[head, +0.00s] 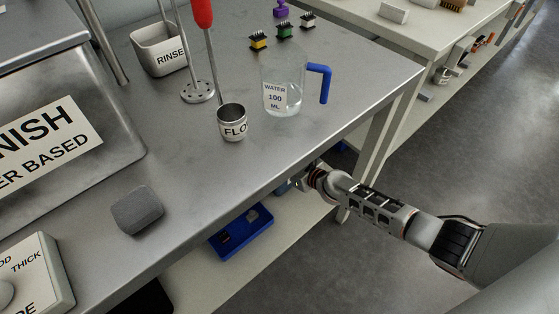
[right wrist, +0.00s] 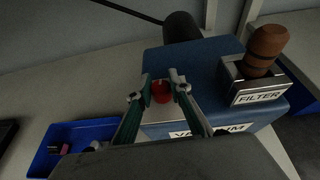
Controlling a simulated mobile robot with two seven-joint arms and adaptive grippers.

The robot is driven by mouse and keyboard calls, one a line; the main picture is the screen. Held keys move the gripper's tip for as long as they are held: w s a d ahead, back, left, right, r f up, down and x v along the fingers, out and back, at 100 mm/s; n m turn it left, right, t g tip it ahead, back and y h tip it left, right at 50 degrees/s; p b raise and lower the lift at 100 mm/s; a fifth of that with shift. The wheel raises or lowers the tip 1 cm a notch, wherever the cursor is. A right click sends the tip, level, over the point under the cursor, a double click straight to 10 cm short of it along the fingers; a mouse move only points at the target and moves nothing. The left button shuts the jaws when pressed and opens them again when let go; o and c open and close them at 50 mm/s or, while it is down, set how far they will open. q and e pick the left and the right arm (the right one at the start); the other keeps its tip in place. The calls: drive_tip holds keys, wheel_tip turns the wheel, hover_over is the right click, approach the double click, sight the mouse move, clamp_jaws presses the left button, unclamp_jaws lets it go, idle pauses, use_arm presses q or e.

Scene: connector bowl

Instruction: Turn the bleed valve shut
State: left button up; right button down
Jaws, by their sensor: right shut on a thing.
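The bleed valve, a small red knob (right wrist: 161,94), sits on top of a blue box (right wrist: 212,62) in the right wrist view. The box's front label is partly hidden and appears to read VACUUM. My right gripper (right wrist: 156,87) has one finger on each side of the red knob and is shut on it. In the head view my right arm reaches under the steel table's front edge, with the gripper (head: 302,181) partly hidden there. The knob cannot be made out in that view. My left gripper is not in view.
A FILTER holder (right wrist: 257,88) with a brown wooden handle stands on the box, right of the knob. A blue tray (right wrist: 62,142) lies left on the shelf. The steel table (head: 190,150) overhead carries a water jug (head: 284,82) and FLO-labelled cup (head: 232,122).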

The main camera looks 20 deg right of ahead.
drive_tip(key=shift+s+d+f+n+y, duration=0.15)
drive_tip(key=shift+f+n+y, duration=0.1)
drive_tip(key=shift+n+y, duration=0.15)
drive_tip(key=shift+n+g+y+b, duration=0.3)
drive_tip(key=shift+n+g+y, duration=0.1)
drive_tip(key=shift+n+y, duration=0.3)
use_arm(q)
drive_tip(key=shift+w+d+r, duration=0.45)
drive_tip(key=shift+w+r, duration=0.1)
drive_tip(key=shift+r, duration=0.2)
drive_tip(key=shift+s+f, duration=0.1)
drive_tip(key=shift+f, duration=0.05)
use_arm(e)
drive_tip(key=shift+r, duration=0.1)
drive_tip(key=c, duration=1.8)
unclamp_jaws()
drive_tip(key=shift+r, duration=0.1)
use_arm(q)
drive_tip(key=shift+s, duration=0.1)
use_arm(e)
drive_tip(key=v, duration=1.1)
drive_tip(key=shift+s+d+r, duration=0.2)
drive_tip(key=shift+d+r, duration=0.05)
